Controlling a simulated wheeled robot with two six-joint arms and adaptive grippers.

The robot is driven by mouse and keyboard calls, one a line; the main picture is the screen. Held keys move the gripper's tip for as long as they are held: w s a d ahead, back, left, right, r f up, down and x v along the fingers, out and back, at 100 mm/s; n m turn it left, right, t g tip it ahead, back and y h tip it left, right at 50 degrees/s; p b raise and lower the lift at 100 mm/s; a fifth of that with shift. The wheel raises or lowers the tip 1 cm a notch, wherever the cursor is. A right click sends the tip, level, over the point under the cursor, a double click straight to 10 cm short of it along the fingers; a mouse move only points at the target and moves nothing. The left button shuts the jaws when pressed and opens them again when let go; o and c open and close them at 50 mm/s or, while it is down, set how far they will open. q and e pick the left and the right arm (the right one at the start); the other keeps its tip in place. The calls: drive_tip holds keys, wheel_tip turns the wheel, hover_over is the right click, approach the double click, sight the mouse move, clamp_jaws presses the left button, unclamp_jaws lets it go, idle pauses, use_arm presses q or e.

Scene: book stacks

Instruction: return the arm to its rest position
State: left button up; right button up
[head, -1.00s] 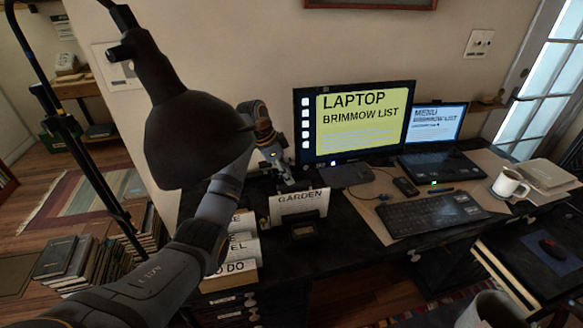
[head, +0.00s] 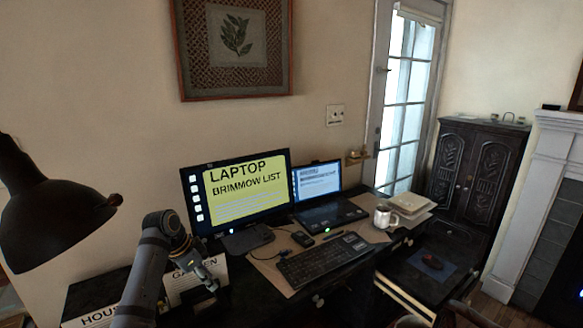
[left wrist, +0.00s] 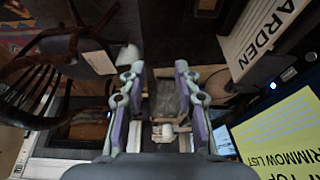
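My left arm rises from the bottom left of the head view, in front of the desk. Its gripper (head: 206,277) hangs beside the card marked GARDEN (head: 187,285), left of the monitor. In the left wrist view the two fingers (left wrist: 159,68) stand apart, with nothing seen held between them. The GARDEN card also shows at the upper right of the wrist view (left wrist: 262,40). My right gripper is not seen in either view.
A black lamp (head: 50,205) stands at the left. The desk bears a monitor (head: 240,195), laptop (head: 318,184), keyboard (head: 322,258) and mug (head: 384,217). A dark chair (left wrist: 60,55) shows in the wrist view. A dark cabinet (head: 482,175) stands at the right.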

use_arm(q)
drive_tip(key=s+f+n+y, duration=0.2)
drive_tip(key=s+f+n, duration=0.3)
drive_tip(key=s+f, duration=0.9)
drive_tip(key=s+a+n+t+y, duration=0.15)
drive_tip(key=s+n, duration=0.35)
drive_tip(key=s, duration=1.3)
drive_tip(key=s+a+f+g, duration=0.1)
drive_tip(key=s+f, duration=0.1)
drive_tip(key=f, duration=1.2)
drive_tip(key=s+a+f+g, duration=0.1)
drive_tip(key=s+a+f, duration=0.1)
drive_tip(key=f, duration=1.2)
drive_tip(key=s+f, duration=1.4)
drive_tip(key=s, duration=0.3)
drive_tip(key=shift+a+g+y, duration=0.25)
drive_tip(key=shift+g+y, duration=0.1)
drive_tip(key=shift+g, duration=0.1)
